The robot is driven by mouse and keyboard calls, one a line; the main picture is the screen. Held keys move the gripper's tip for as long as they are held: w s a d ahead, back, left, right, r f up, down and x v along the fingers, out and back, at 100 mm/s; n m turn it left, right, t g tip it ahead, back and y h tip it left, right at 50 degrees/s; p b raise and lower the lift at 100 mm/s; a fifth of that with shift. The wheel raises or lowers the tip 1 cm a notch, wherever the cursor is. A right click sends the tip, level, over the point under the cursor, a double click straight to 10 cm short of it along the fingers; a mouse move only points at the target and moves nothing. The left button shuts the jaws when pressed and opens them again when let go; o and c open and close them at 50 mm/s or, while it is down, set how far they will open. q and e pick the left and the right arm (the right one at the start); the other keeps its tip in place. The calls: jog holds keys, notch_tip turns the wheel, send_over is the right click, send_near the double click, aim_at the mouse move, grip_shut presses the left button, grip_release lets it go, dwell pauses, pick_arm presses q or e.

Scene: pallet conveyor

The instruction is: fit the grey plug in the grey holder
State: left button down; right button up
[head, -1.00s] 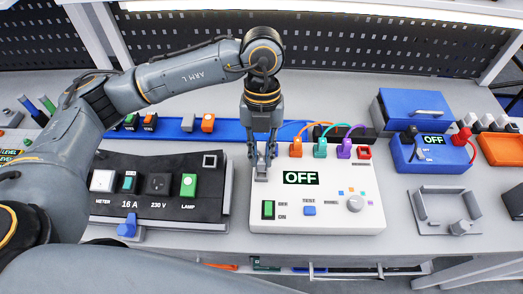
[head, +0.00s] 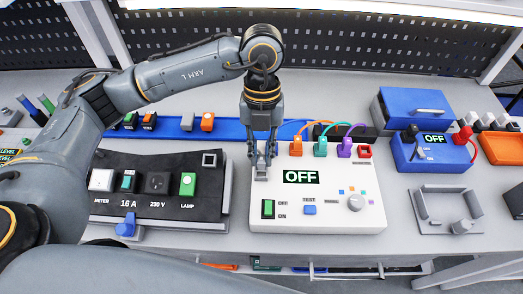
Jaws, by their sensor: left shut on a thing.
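My left gripper (head: 263,160) points down at the back left corner of the white tester (head: 316,222). Its fingers are shut on a small grey piece, which looks like the grey plug (head: 262,173). The plug is at the tester's top left, and the fingers hide part of it. I cannot tell whether it is seated there or just above the surface. A grey block (head: 188,123), which may be the grey holder, stands on the blue rail to the left, beside an orange block (head: 207,122). My right gripper is not in view.
Orange, teal and purple plugs (head: 320,148) with cords stand along the tester's back edge. A black panel (head: 150,212) with sockets lies to the left. A blue box (head: 433,155) and a grey tray (head: 424,228) are at the right.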

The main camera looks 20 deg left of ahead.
pick_arm(q)
jog(key=shift+f+b, duration=0.35)
jog(key=shift+b+x, duration=0.7)
jog(key=shift+x, duration=0.15)
jog(key=shift+w+a, duration=0.1)
jog(key=shift+w, duration=0.1)
jog(key=c, duration=1.2)
grip_release()
jog(key=shift+r, duration=0.1)
